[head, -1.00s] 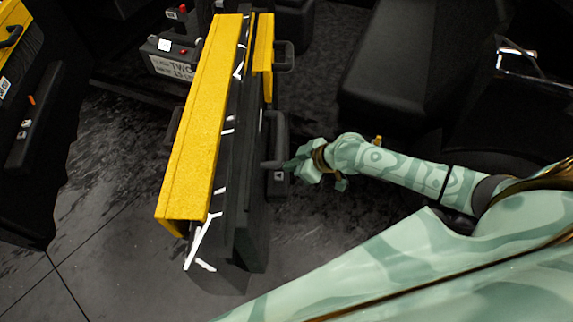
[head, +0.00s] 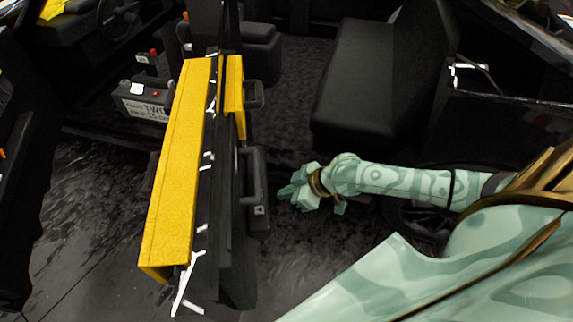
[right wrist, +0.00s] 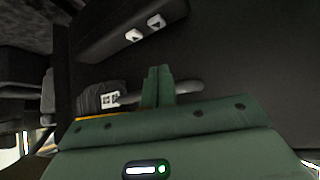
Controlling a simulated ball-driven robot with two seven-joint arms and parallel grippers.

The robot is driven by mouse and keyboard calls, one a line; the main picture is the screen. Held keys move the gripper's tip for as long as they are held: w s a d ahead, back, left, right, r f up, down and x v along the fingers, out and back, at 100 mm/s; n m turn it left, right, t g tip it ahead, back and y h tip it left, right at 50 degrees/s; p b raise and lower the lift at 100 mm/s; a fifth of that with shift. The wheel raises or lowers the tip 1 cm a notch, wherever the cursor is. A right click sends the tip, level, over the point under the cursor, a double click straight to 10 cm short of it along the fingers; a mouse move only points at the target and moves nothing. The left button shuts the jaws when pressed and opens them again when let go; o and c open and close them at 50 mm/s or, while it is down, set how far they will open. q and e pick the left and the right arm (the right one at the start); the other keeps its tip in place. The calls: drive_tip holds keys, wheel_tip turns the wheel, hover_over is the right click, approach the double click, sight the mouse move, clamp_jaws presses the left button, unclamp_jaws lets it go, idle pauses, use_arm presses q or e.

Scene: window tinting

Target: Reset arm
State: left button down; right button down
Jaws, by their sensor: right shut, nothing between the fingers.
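My right gripper (head: 287,193) reaches in from the right in the head view. It is shut and empty, just to the right of the black handle (head: 256,185) on the dark door panel, with a small gap between them. In the right wrist view the closed fingers (right wrist: 158,86) point at the dark panel. A grey bar lies behind them, and I cannot tell its exact distance. My left gripper is in neither view.
The upright door (head: 230,240) carries a long yellow strip (head: 176,165). A black seat (head: 355,120) stands behind my right arm. A grey box with a label (head: 147,106) is at the upper left. Dark floor (head: 300,250) shows below the gripper.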

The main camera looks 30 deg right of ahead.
idle(0.3)
drive_tip(key=d+f+m+t+h, duration=0.15)
drive_tip(key=d+f+h, duration=0.35)
drive_tip(key=d+f, duration=0.75)
drive_tip(key=s+d+f+m+g+h, duration=0.2)
drive_tip(key=s+f, duration=0.8)
drive_tip(key=s, duration=0.1)
drive_tip(key=s+a+f+g, duration=0.2)
drive_tip(key=s+a, duration=0.3)
drive_tip(key=s, duration=0.4)
drive_tip(key=s+a+f+g, duration=0.1)
drive_tip(key=s+a+f, duration=0.3)
drive_tip(key=s, duration=0.6)
drive_tip(key=s+a+f+g+y, duration=0.1)
drive_tip(key=s+a+f, duration=0.3)
drive_tip(key=s, duration=0.6)
drive_tip(key=shift+a+f+m+g, duration=0.3)
drive_tip(key=shift+a+m+g, duration=0.15)
drive_tip(key=shift+a+g, duration=0.4)
